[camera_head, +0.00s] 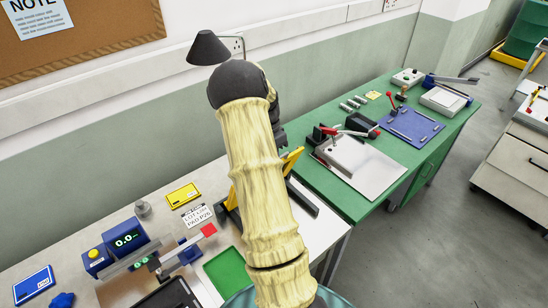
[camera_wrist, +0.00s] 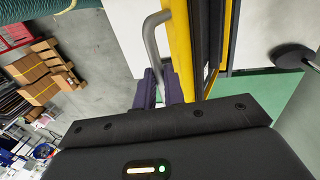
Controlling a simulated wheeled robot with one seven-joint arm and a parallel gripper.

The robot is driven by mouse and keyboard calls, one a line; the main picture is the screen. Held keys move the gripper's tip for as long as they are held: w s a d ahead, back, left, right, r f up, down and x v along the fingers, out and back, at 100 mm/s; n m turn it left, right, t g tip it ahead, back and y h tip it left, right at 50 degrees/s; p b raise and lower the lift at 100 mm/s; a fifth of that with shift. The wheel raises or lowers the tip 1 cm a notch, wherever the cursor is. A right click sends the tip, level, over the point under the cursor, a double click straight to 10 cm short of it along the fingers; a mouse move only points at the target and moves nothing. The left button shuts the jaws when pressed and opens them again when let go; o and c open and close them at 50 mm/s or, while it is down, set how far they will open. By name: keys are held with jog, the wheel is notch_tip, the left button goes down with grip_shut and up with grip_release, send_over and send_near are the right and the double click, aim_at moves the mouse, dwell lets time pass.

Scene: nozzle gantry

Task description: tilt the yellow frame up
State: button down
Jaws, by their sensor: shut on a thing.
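The yellow frame (camera_head: 292,160) stands at the right end of the near bench, mostly hidden behind my arm in the head view. Only yellow pieces show on either side of the arm, so I cannot tell its exact angle. In the wrist view the frame (camera_wrist: 178,42) runs as a long yellow bar close to my gripper, with a bent grey metal handle (camera_wrist: 151,35) beside it. My gripper (camera_wrist: 163,86) has its dark purple fingers close together at the lower end of the handle, shut on it. The grip itself is partly hidden. The head view hides my fingers.
On the near bench are a blue device with a display (camera_head: 125,241), a yellow box (camera_head: 183,195), a label card (camera_head: 197,215) and a green mat (camera_head: 231,274). The green bench (camera_head: 433,146) holds several fixtures. A black cone lamp (camera_head: 208,48) hangs near my arm.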

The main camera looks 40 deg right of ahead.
jog(key=shift+w+a, duration=0.2)
jog(key=shift+w, duration=0.25)
jog(key=c, duration=1.8)
grip_release()
jog(key=shift+c, duration=0.2)
jog(key=o, duration=0.3)
jog(key=shift+w+d+f, duration=0.1)
jog(key=shift+w+f, duration=0.05)
jog(key=shift+w, duration=0.1)
jog(key=shift+o, duration=0.3)
jog(key=shift+w, duration=0.15)
jog(key=shift+s, duration=0.2)
jog(key=shift+s+d, duration=0.1)
jog(key=shift+d, duration=0.05)
jog(key=shift+r, duration=0.2)
